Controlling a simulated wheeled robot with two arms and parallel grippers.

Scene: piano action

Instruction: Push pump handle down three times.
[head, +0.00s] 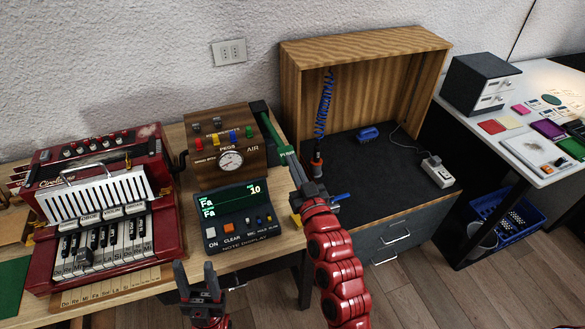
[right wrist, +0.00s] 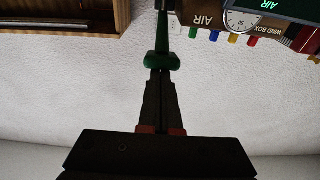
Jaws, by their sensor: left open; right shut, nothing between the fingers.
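The green pump handle (head: 276,136) slants down and toward me from the right side of the wooden wind box (head: 226,138). My right gripper (head: 293,162) is shut and empty at the handle's near end. In the right wrist view, the shut fingertips (right wrist: 160,74) meet the green end of the handle (right wrist: 162,61); I cannot tell whether they press on it or only stand close. Part of the handle's near end is hidden behind the fingers in the head view. My left gripper (head: 197,268) is open and empty in front of the note display (head: 232,216).
A red accordion-like keyboard (head: 108,180) stands left on the wooden table. A dark cabinet with a wooden hood (head: 365,50) is right of the handle. A blue coiled hose tool (head: 317,150) hangs close to my right gripper. A white desk (head: 530,140) is far right.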

